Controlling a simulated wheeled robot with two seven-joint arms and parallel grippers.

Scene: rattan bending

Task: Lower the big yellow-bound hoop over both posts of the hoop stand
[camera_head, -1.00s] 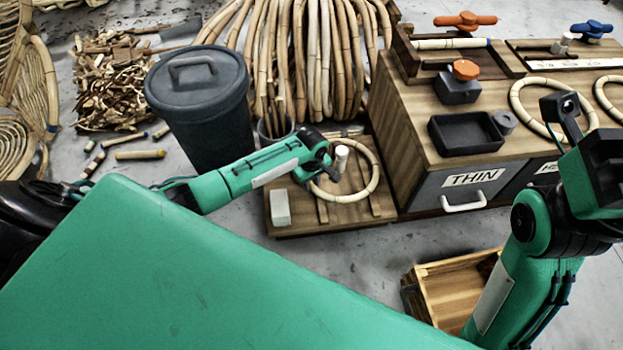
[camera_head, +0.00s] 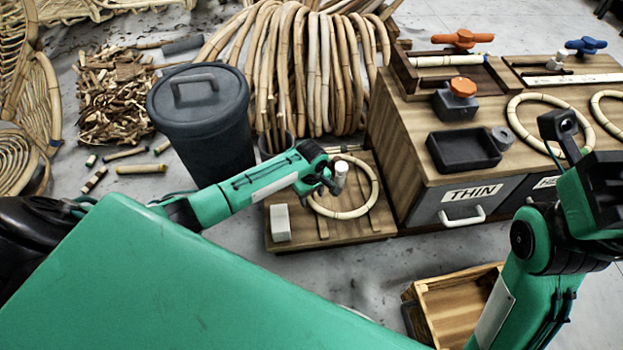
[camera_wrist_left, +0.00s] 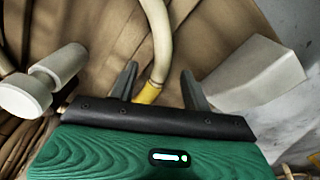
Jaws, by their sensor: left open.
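A pale cane hoop (camera_head: 372,201) lies around a short white post (camera_head: 341,173) on a low wooden board (camera_head: 345,237) with slats. In the left wrist view this hoop (camera_wrist_left: 160,40) has a yellow binding (camera_wrist_left: 147,92) at its near end. My left gripper (camera_head: 328,188) is at the hoop's left side. In the left wrist view its open fingers (camera_wrist_left: 153,88) stand either side of the yellow-bound part. The white post (camera_wrist_left: 45,80) is left of the fingers there. I cannot clearly make out a second post. My right arm is at the right, but its fingers do not show.
A white block (camera_head: 280,222) sits on the board's left part, close beside my left gripper in the wrist view (camera_wrist_left: 255,72). A dark bin (camera_head: 205,130) stands behind my left forearm. A workbench (camera_head: 405,150) holds other hoops (camera_head: 517,118). An open crate (camera_head: 455,305) is in front.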

